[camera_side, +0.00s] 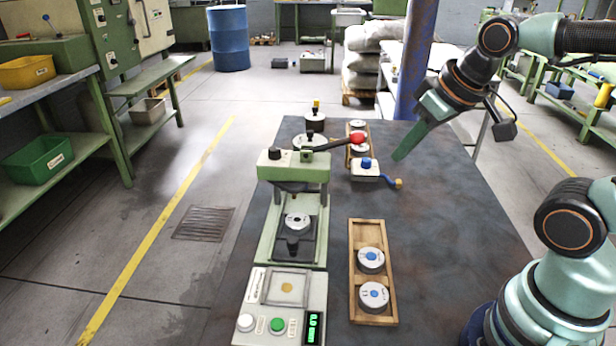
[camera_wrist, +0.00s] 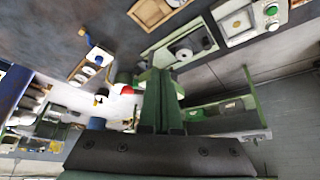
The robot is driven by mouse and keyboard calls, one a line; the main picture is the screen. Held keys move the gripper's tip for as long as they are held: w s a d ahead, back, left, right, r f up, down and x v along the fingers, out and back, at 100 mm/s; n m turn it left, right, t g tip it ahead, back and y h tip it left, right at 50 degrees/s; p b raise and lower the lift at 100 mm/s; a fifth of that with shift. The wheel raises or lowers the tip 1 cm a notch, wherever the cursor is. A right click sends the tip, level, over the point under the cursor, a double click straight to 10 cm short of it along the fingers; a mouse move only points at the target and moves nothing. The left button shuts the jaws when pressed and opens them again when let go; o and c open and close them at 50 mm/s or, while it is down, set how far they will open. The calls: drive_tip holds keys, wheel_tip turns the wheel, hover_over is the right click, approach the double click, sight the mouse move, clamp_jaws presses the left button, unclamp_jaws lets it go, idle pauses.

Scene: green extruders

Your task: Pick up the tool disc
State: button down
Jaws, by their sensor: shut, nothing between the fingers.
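Several discs are in view, and I cannot tell for sure which one is the tool disc. Two grey discs with blue centres, a rear one (camera_side: 371,260) and a front one (camera_side: 373,296), lie in the front wooden tray (camera_side: 367,231). A pale disc with a dark centre (camera_side: 297,221) sits in the green press (camera_side: 268,246); it also shows in the wrist view (camera_wrist: 183,53). Two more pale discs lie in a rear wooden tray (camera_side: 349,163). My gripper (camera_side: 398,157) is shut and empty, raised above the table's right side, apart from every disc.
A white box with a blue knob and yellow-tipped crank (camera_side: 367,172) stands behind the front tray. The press has a red-knobbed lever (camera_side: 357,138). A control panel (camera_side: 249,305) is in front of it. A blue column (camera_side: 415,60) rises behind the table.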

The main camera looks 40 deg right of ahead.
idle(0.4)
unclamp_jaws()
drive_tip(key=m+g, duration=0.6)
drive_tip(key=m, duration=1.2)
hover_over(297, 220)
drive_tip(key=f, duration=1.7)
drive_tip(key=shift+w+d, duration=0.2)
drive_tip(key=shift+w, duration=0.1)
drive_tip(key=f, duration=0.4)
drive_tip(key=shift+s+a, duration=0.2)
drive_tip(key=shift+s, duration=0.15)
drive_tip(key=shift+f, duration=0.5)
